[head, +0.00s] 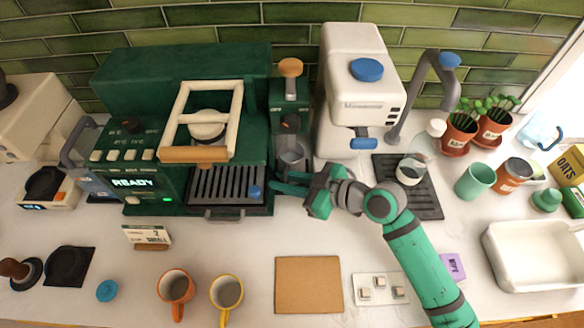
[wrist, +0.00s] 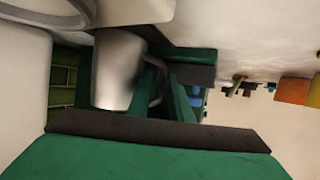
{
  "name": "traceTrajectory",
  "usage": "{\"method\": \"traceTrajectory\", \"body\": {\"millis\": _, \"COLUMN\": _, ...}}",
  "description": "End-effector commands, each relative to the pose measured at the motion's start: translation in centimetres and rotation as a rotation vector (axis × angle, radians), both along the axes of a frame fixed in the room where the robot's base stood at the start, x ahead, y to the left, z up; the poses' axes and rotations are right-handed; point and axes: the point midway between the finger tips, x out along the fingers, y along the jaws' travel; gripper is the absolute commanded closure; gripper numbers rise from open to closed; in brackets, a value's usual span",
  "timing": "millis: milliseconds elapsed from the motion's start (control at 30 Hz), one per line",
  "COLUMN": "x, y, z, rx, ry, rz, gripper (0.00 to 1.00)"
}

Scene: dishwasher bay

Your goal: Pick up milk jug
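The milk jug (head: 291,158) is a small grey metal jug. In the head view it stands just right of the green coffee machine, below the unit with the wooden knob. The wrist view shows the jug (wrist: 118,72) close up, with its handle toward my gripper. My gripper (head: 281,183) reaches in from the right, low beside the jug's front, with its two teal fingers apart. In the wrist view a green finger shows beside the handle. I cannot tell whether either finger touches it. The jug's lower part is partly hidden in the head view.
The green coffee machine (head: 182,75) with its drip tray (head: 228,186) is to the left. A white machine (head: 352,95) stands close behind my arm. A dark mat (head: 425,201) with a glass vessel is to the right.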

Motion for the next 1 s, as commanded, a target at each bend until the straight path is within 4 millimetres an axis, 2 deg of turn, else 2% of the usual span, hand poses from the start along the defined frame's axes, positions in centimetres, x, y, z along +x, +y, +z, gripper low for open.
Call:
{"method": "traceTrajectory", "body": {"millis": 167, "x": 0.0, "y": -0.1, "z": 0.0, "rx": 0.000, "ry": 0.000, "rz": -0.002, "gripper": 0.81}}
{"method": "traceTrajectory", "body": {"millis": 267, "x": 0.0, "y": -0.3, "z": 0.0, "rx": 0.000, "ry": 0.000, "rz": -0.005, "gripper": 1.00}}
{"method": "traceTrajectory", "body": {"millis": 733, "x": 0.0, "y": -0.4, "z": 0.3, "rx": 0.001, "ry": -0.001, "rz": -0.007, "gripper": 1.00}}
{"method": "traceTrajectory", "body": {"millis": 1000, "x": 0.0, "y": -0.7, "z": 1.4, "rx": 0.000, "ry": -0.003, "rz": -0.013, "gripper": 1.00}}
